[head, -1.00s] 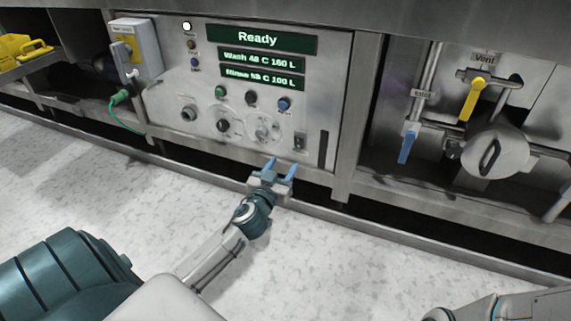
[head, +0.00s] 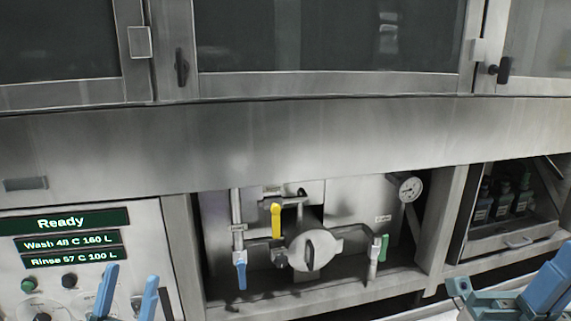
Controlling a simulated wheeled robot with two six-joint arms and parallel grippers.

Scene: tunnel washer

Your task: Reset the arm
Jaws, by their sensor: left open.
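My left gripper (head: 130,280) shows at the lower left of the head view. Its two blue fingers point up and stand apart with nothing between them. They overlap the lower part of the control panel (head: 148,232) in the picture; whether they touch it cannot be told. The rest of the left arm is below the frame. My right gripper (head: 553,280) shows in part at the lower right corner, with blue fingers and teal parts cut off by the edge. Its opening is not clear, and I see nothing held in it.
The panel's display (head: 65,222) reads Ready. The recess to its right holds a yellow-handled valve (head: 277,220), a blue handle (head: 240,271), a green handle (head: 384,247), a round cover (head: 312,248) and a gauge (head: 410,187). Several bottles (head: 503,203) stand in the right recess.

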